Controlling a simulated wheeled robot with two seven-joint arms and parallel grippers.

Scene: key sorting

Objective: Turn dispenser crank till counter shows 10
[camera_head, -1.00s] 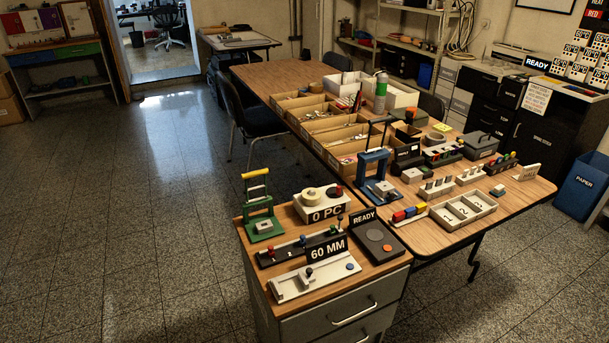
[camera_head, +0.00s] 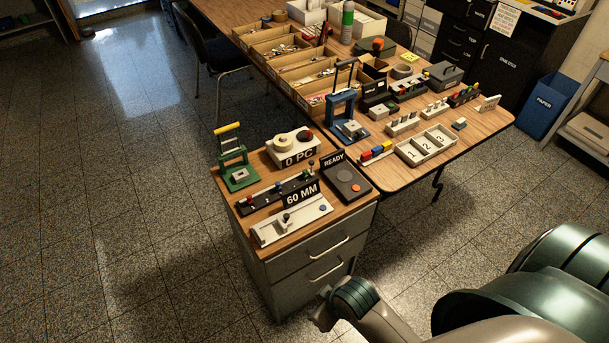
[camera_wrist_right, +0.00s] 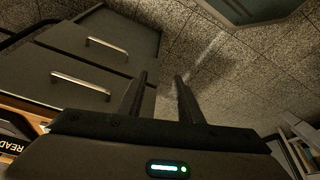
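The dispenser (camera_head: 290,149) is a white box on the near cabinet. It has a cream roll on top and a dark red knob (camera_head: 305,135) at its right, which looks like the crank. Its counter sign (camera_head: 300,158) reads "0 PC". My right gripper (camera_head: 322,312) is low in front of the cabinet's drawers, well apart from the dispenser. In the right wrist view its two fingers (camera_wrist_right: 160,88) are spread with nothing between them. The dispenser is not visible in that wrist view. My left gripper is not in view.
Around the dispenser stand a green press (camera_head: 235,170), a "60 MM" gauge (camera_head: 290,222) and a dark "READY" scale (camera_head: 347,183). The cabinet's drawer handles (camera_head: 328,245) stick out near my right gripper. A long wooden table with trays adjoins behind. The floor at left is clear.

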